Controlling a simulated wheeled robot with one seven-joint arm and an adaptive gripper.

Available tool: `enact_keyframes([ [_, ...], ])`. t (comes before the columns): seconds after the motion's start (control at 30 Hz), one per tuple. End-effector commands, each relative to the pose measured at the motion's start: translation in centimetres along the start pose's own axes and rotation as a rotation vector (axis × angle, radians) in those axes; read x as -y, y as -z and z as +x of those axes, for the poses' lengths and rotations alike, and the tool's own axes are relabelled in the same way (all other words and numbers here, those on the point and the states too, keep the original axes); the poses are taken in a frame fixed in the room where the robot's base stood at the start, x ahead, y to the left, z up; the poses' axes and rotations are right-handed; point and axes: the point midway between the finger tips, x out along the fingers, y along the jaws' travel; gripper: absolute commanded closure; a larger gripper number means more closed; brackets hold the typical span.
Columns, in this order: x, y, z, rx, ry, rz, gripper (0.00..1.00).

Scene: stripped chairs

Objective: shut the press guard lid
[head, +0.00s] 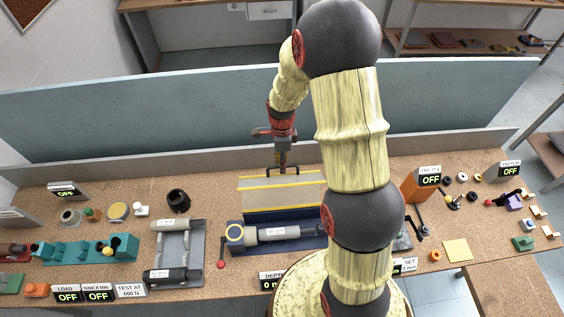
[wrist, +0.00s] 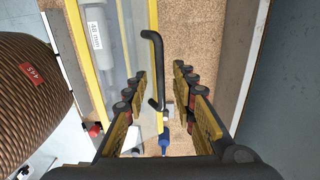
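The press guard lid (head: 282,196) is a clear panel with yellow edges. It stands raised behind the grey cylinder of the press (head: 285,232), so the lid is open. Its black bar handle (head: 270,171) is on the upper edge. In the wrist view the lid's yellow edge (wrist: 153,20) runs beside the handle (wrist: 157,60). My gripper (wrist: 161,72) is open, and the handle shows between its two fingers without clear contact. In the head view my gripper (head: 282,160) is right above the handle. My arm hides the press's right end.
A red-knobbed lever (head: 221,265) stands left of the press. A grey fixture (head: 178,255) and a teal fixture (head: 85,250) are further left. An orange block (head: 415,188) is at right. A low blue partition (head: 150,110) runs behind the bench.

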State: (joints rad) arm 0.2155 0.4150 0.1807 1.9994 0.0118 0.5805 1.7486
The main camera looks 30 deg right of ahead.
Motion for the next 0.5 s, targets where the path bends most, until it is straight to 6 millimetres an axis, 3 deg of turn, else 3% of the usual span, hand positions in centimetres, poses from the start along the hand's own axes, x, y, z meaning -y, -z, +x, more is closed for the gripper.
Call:
enact_keyframes([
  [0.5,0.02,0.00,-0.04,0.000,0.000,0.000,0.99],
])
